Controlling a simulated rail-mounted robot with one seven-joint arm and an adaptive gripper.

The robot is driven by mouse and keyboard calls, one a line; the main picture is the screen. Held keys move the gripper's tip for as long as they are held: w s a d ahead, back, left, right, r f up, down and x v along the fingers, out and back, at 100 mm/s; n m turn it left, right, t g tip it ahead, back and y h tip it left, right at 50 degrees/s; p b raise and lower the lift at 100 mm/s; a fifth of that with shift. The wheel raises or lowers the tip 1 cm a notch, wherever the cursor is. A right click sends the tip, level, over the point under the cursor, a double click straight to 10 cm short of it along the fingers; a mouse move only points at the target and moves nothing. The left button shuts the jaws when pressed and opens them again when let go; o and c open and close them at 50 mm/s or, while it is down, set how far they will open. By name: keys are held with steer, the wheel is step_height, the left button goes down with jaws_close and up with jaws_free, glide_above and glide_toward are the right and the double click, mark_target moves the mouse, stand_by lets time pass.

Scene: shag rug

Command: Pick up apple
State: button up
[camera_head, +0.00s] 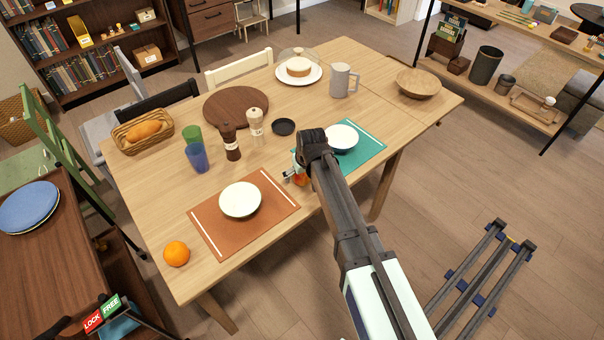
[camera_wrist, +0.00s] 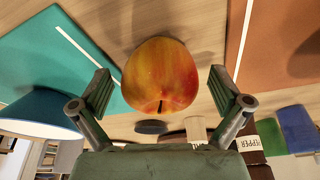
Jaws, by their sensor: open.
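The apple (camera_wrist: 161,76) is red and yellow and sits on the wooden table between the two placemats. In the wrist view it lies between my gripper's (camera_wrist: 166,92) two open fingers, with a gap visible on each side. In the head view only a small orange-red part of the apple (camera_head: 300,180) shows beneath my gripper (camera_head: 293,177); my arm hides the rest. My gripper is open, at the apple, with nothing clamped.
A teal placemat (camera_head: 370,152) with a bowl (camera_head: 341,136) lies on one side, and an orange-brown placemat (camera_head: 270,220) with a bowl (camera_head: 240,199) on the other. A pepper mill (camera_head: 231,143), a pale mill (camera_head: 255,127) and a small black dish (camera_head: 283,127) stand behind. An orange (camera_head: 176,253) lies near the table's front corner.

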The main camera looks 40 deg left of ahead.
steer(key=c, duration=1.4)
steer(key=shift+o, duration=0.2)
steer(key=shift+r, duration=0.1)
